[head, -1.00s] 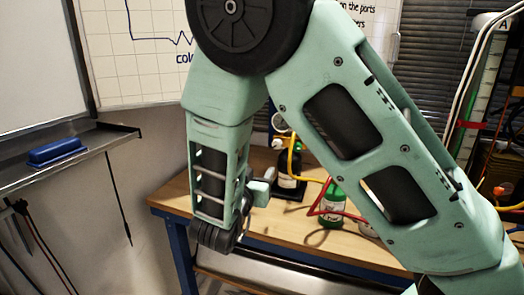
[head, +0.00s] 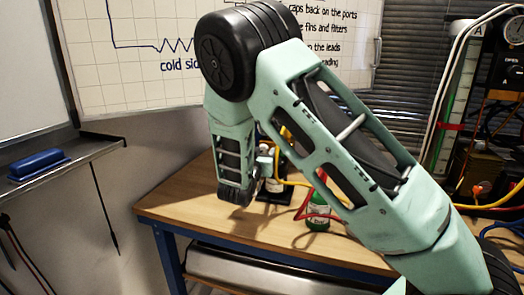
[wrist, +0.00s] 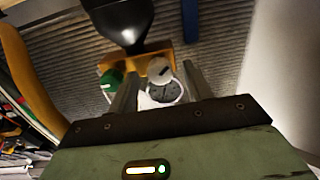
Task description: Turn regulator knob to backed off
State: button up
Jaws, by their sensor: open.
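In the wrist view, a pale grey round knob (wrist: 160,70) with a dark mark on its face shows between the fingers of my gripper (wrist: 159,76). A round dial gauge (wrist: 165,93) lies just below it in the picture. An orange-yellow block (wrist: 151,59) is behind the knob, and a green round part (wrist: 111,82) is to its left. My gripper is open; I cannot tell whether either finger touches the knob.
A wooden bench (head: 180,208) carries a green bottle (head: 319,213) and red and yellow hoses. A black rounded object (wrist: 122,18) stands at the top of the wrist view. A whiteboard tray with a blue eraser (head: 37,164) is at left. The bench's left part is clear.

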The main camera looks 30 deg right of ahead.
jog(key=shift+w+d, duration=0.4)
jog(key=shift+d, duration=0.1)
jog(key=c, duration=1)
jog(key=shift+r+n+p, duration=0.1)
jog(key=shift+n+p, duration=0.2)
jog(key=shift+p, duration=0.05)
